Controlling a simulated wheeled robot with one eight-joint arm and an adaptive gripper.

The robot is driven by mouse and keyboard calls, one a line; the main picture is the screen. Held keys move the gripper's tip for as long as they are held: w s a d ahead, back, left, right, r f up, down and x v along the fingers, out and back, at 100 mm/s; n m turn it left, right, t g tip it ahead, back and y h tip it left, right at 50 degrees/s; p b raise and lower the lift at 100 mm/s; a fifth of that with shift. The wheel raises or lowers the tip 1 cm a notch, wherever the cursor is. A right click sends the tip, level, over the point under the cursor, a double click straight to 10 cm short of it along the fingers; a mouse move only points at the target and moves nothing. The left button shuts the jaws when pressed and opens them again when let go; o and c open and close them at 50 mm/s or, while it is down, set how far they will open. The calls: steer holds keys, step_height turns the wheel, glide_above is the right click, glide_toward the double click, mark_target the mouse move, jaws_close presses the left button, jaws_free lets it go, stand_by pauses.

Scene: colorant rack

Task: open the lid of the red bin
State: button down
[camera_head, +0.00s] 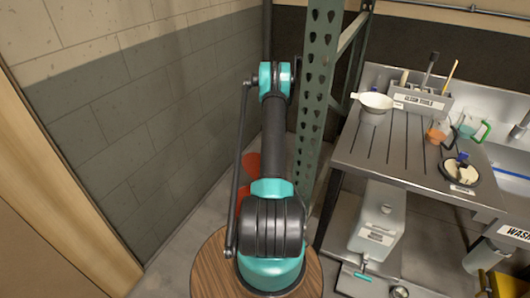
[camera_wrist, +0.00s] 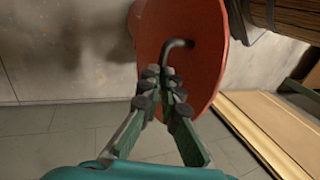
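The red lid (camera_wrist: 178,30) is a round disc with a dark bent handle (camera_wrist: 180,43). It fills the upper middle of the wrist view, its face turned toward my gripper. My gripper (camera_wrist: 163,78) has its fingertips close together at the near end of the handle and appears shut on it. In the head view, red parts (camera_head: 251,164) show behind my arm, which hides most of them and my gripper. I cannot make out the bin's body or whether the lid is apart from it.
A round wooden top (camera_head: 206,265) is below my arm. A green perforated post (camera_head: 318,90) stands close on the right. A metal workbench (camera_head: 350,150) with tools is further right. A grey block wall (camera_head: 130,110) and a wooden panel (camera_head: 50,170) bound the left.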

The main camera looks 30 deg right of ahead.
steer(key=shift+s+d+f, duration=0.15)
steer(key=shift+f, duration=0.65)
steer(key=c, duration=2.2)
jaws_free()
steer(key=o, duration=0.3)
steer(key=shift+f, duration=0.35)
steer(key=shift+o, duration=1.4)
steer(key=shift+r, duration=0.25)
steer(key=v, duration=1.2)
